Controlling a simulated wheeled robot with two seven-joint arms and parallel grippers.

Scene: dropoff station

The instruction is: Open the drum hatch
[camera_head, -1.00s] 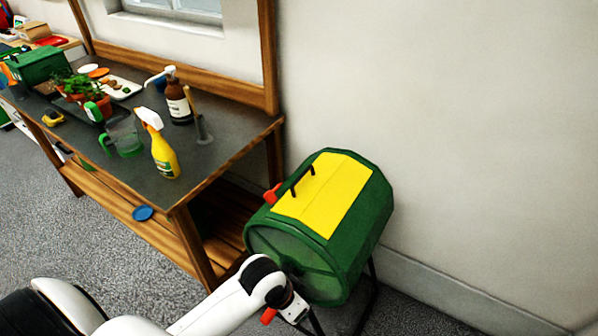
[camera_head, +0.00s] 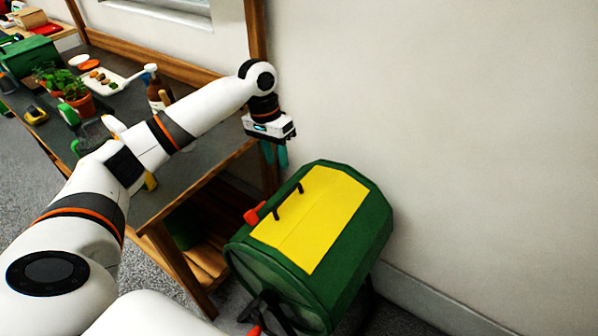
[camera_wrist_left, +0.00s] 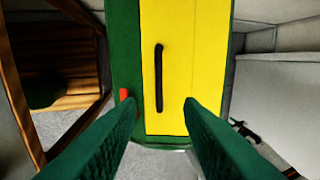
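The green drum (camera_head: 362,245) stands on a dark frame right of the bench. Its yellow hatch (camera_head: 325,215) lies flat and closed on the top, with a black bar handle (camera_head: 288,201) near its left edge. A red tab (camera_head: 252,216) sticks out beside the hatch. My left gripper (camera_head: 275,155) is above and behind the drum, pointing down, apart from it. In the left wrist view, its green fingers (camera_wrist_left: 160,103) are spread and empty, with the handle (camera_wrist_left: 158,78) ahead between them and the red tab (camera_wrist_left: 124,95) by the left finger. My right gripper is not in view.
The workbench (camera_head: 185,185) stands left of the drum, with a brown bottle (camera_head: 157,92) and potted plants (camera_head: 78,98) on it. My left arm crosses over the bench. The wall (camera_head: 450,120) is close behind the drum. Open air lies above the hatch.

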